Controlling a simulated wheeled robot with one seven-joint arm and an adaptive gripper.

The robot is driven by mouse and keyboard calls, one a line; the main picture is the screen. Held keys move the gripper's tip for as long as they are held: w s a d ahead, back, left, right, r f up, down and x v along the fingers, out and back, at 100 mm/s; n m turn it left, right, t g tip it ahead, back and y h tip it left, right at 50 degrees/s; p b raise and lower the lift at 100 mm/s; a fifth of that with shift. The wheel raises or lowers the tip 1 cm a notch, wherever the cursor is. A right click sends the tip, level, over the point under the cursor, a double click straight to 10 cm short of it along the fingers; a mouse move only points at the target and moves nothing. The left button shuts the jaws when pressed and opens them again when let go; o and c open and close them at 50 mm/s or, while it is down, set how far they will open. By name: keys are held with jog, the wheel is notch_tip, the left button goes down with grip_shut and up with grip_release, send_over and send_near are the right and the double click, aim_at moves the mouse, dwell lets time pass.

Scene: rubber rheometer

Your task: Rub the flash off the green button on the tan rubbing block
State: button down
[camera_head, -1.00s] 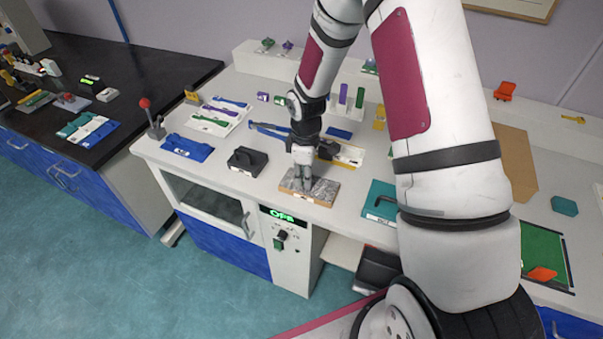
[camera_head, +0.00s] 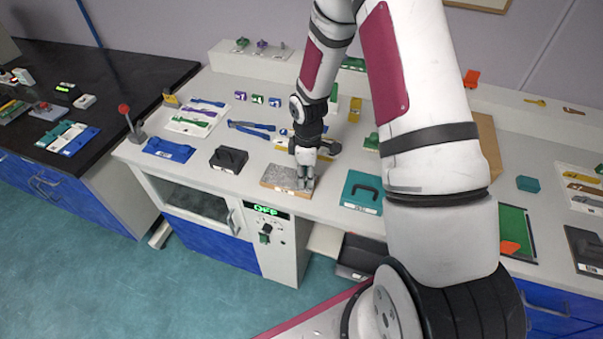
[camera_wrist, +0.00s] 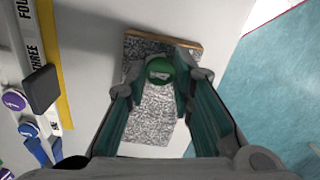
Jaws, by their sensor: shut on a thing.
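The rubbing block (camera_head: 278,178) lies flat near the front edge of the bench, with a grey speckled top and tan sides. In the wrist view its speckled top (camera_wrist: 152,118) runs below my fingers. My gripper (camera_head: 304,182) points down at the block's right end in the head view. The wrist view shows my gripper (camera_wrist: 164,74) shut on the round green button (camera_wrist: 158,69), which is over the block's far end there. I cannot tell whether the button touches the speckled top. In the head view my fingers hide the button.
A black handled block (camera_head: 229,159) stands left of the rubbing block, and a teal handled block (camera_head: 362,192) stands to its right. A blue holder (camera_head: 168,150) and a red-knobbed lever (camera_head: 128,116) are further left. Blue-handled tongs (camera_head: 252,129) lie behind.

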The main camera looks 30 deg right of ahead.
aim_at(272, 173)
jog(key=shift+w+a+f+b, duration=0.2)
jog(key=shift+w+a+b, duration=0.4)
jog(key=shift+w+a, duration=0.45)
jog(key=shift+w+a+r+b, duration=0.1)
jog(key=shift+w+a+b, duration=0.65)
jog(key=shift+w+a, duration=0.8)
jog(key=shift+w+a+b, duration=0.8)
jog(key=shift+w+a, duration=0.4)
jog(key=shift+a, duration=0.05)
jog(key=shift+d+r+p, duration=0.1)
jog(key=shift+r+p, duration=1.05)
jog(key=shift+r, duration=2.25)
